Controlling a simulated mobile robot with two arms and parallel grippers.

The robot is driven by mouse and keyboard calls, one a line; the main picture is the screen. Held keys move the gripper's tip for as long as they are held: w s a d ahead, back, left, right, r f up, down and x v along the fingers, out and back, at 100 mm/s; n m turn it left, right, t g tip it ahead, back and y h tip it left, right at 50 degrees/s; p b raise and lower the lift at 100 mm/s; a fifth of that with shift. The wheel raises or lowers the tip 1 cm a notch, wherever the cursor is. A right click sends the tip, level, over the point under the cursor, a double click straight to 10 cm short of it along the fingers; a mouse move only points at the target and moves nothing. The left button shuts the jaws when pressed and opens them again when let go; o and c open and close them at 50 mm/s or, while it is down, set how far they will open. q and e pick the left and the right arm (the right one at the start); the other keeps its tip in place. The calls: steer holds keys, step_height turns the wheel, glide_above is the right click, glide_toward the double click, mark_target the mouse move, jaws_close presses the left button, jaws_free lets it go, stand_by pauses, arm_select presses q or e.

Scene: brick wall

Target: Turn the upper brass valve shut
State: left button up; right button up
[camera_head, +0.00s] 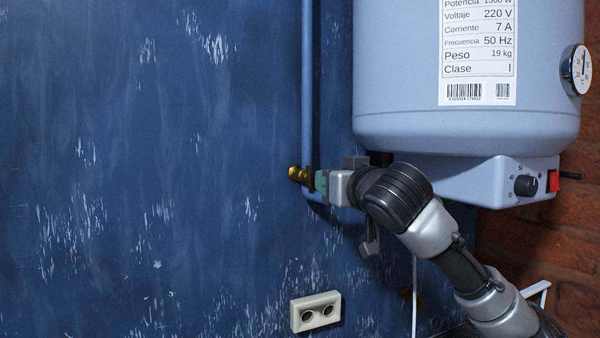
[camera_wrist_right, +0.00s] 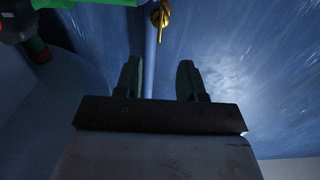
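The upper brass valve (camera_head: 300,174) sits on the blue wall pipe, left of the heater's underside. In the wrist view the brass valve (camera_wrist_right: 160,15) shows at the top edge, beyond the fingertips and roughly in line with the gap between them. My right gripper (camera_head: 321,181) has green fingertips and is just right of the valve in the head view. In the wrist view its two fingers (camera_wrist_right: 158,78) stand apart with nothing between them but the view of the pipe and wall behind. Contact with the valve is not visible. My left gripper is not in view.
The water heater (camera_head: 465,120) hangs close above my right arm, with a control knob (camera_head: 525,186) underneath. A blue pipe (camera_head: 307,80) runs down the wall. A wall socket (camera_head: 316,312) is below. The blue wall (camera_head: 150,170) left of the valve is clear.

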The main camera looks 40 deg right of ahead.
mark_target(310, 172)
steer(key=p+x, duration=0.2)
steer(key=x, duration=0.3)
steer(key=p+x, duration=0.3)
steer(key=x, duration=0.1)
steer(key=shift+w+r, duration=0.2)
steer(key=shift+w, duration=0.15)
steer(key=shift+w+d, duration=0.1)
steer(key=shift+w, duration=0.05)
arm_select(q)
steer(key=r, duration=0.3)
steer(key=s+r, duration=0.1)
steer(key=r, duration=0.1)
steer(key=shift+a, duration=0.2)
arm_select(e)
steer(key=shift+c, duration=0.7)
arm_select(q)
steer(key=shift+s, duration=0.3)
arm_select(e)
steer(key=shift+f, duration=0.1)
jaws_close()
